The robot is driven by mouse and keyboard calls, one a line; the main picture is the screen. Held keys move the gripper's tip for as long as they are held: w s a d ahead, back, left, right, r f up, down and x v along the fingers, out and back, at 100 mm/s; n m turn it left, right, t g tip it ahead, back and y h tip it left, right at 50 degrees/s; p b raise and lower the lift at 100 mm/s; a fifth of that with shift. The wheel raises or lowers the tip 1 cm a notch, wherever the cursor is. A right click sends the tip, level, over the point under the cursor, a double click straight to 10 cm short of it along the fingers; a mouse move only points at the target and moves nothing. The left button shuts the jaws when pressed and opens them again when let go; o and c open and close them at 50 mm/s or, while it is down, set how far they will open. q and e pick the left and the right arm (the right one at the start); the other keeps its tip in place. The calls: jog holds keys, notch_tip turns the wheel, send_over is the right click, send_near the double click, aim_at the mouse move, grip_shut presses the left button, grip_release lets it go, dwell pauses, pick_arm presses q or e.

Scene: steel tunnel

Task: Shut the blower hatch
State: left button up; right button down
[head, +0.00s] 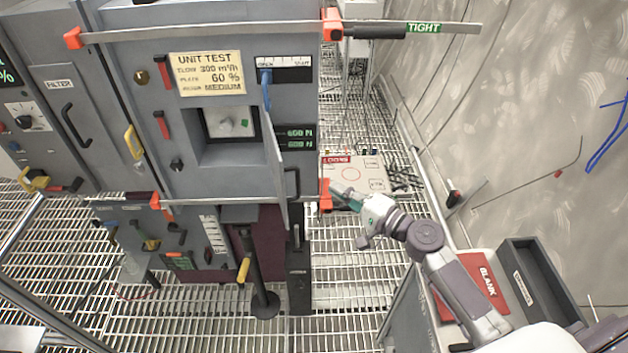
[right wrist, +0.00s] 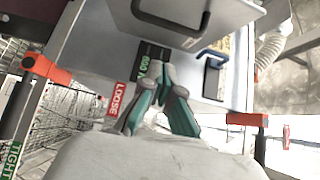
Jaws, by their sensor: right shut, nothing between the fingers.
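The blower hatch (head: 273,160) is a grey panel standing open from the front of the grey cabinet (head: 180,125), seen nearly edge-on in the head view. A dark handle (head: 293,184) is on its right side. In the right wrist view a grey panel (right wrist: 195,15), which looks like the hatch, juts out above the fingers, with a dark blue handle (right wrist: 213,55) near it. My right gripper (head: 337,190) is shut and empty, right of the hatch and apart from its handle. Its fingers (right wrist: 160,85) point toward the cabinet face. My left gripper is not in view.
A clamp bar marked TIGHT (head: 424,28) crosses the cabinet top. A lower bar's orange clamp end (head: 325,194) is close beside my right gripper. A red LOOSE label (head: 335,159) is just above it. A black post (head: 298,275) stands below the hatch. Grated floor is open lower right of it.

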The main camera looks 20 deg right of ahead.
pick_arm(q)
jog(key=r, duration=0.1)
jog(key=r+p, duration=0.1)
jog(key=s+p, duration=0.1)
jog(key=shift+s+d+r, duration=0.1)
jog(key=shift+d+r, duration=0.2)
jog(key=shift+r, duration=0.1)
pick_arm(e)
jog(key=w+a, duration=0.3)
jog(key=a, duration=0.2)
jog(key=shift+w+a, duration=0.15)
pick_arm(q)
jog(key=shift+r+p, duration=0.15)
jog(key=shift+p, duration=0.15)
pick_arm(e)
jog(key=shift+a, duration=0.15)
